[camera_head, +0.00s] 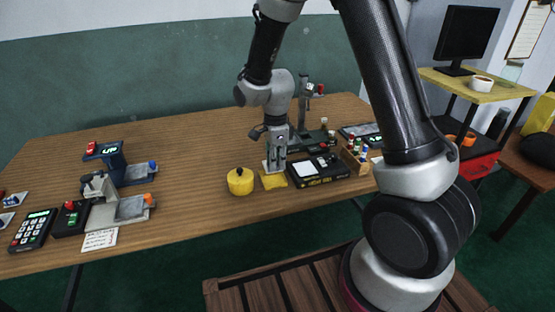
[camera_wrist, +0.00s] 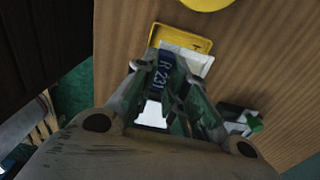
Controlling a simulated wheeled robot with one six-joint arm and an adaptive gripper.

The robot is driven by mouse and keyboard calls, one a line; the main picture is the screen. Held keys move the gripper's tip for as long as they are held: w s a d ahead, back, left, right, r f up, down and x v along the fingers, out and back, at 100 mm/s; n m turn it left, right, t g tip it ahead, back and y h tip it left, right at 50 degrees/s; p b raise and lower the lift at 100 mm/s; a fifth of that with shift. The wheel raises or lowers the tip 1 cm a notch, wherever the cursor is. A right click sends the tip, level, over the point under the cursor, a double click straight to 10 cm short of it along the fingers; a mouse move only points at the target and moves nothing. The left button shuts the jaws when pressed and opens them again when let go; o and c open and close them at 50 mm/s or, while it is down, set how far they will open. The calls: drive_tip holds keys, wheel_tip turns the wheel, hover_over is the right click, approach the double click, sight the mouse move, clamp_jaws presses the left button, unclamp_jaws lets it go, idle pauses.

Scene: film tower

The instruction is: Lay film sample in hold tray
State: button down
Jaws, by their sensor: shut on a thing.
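The film sample (camera_wrist: 201,64) is a small white piece with a blue strip reading "R 231", seen in the wrist view. My gripper (camera_wrist: 172,80) is shut on it, with the strip between the fingertips. The yellow hold tray (camera_wrist: 168,33) lies just past the sample, which covers part of it in this view. In the head view my gripper (camera_head: 275,163) points down at the tray (camera_head: 275,182). The white sample (camera_head: 267,167) shows at the fingertips, at the tray's back edge. I cannot tell whether it touches the tray.
A yellow lidded pot (camera_head: 240,182) stands close left of the tray. A black device with a white pad (camera_head: 320,170) is close right. A wooden rack of small bottles (camera_head: 355,158) is farther right. Stands and keypads occupy the table's left end; the wood between is clear.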

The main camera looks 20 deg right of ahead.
drive_tip(key=shift+f, duration=2.25)
drive_tip(key=shift+f, duration=0.2)
drive_tip(key=c, duration=1.4)
unclamp_jaws()
drive_tip(key=shift+o, duration=0.2)
drive_tip(key=o, duration=0.6)
drive_tip(key=shift+c, duration=0.2)
drive_tip(key=shift+r, duration=0.1)
drive_tip(key=shift+r, duration=3.45)
